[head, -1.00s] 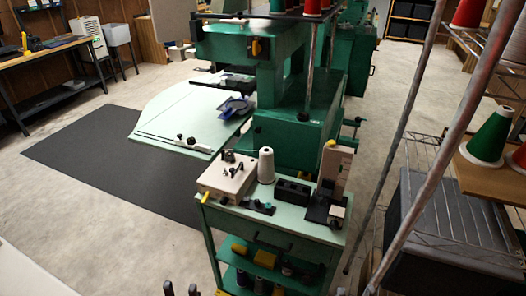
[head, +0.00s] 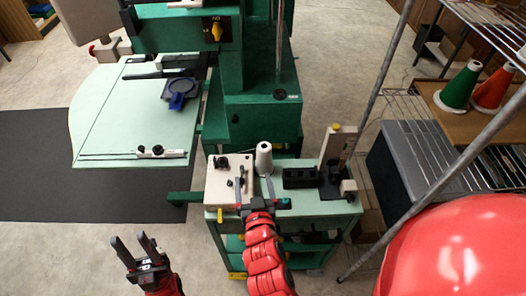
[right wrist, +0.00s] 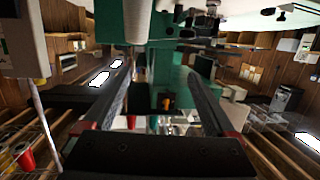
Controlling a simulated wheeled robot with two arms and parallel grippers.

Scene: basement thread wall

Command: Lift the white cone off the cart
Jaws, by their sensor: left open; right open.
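The white cone (head: 264,158) stands upright at the back of the green cart's top (head: 310,208), between a cream box and a black block. It also shows in the right wrist view (right wrist: 137,22), at the top, cut by the frame edge. My right gripper (head: 254,177) reaches over the cart's front edge, open, its fingers pointing toward the cone. The cone appears beyond the right fingertips, not clasped; the exact gap cannot be told. In the right wrist view the open fingers (right wrist: 160,70) have nothing between them. My left gripper (head: 134,240) is open and empty, left of the cart over the floor.
The cream box (head: 228,172) with knobs is close left of the cone. The black block (head: 299,177) and an upright beige device (head: 334,155) stand to its right. A green machine (head: 262,122) rises behind. A slanted metal pole (head: 385,88) stands right of the cart.

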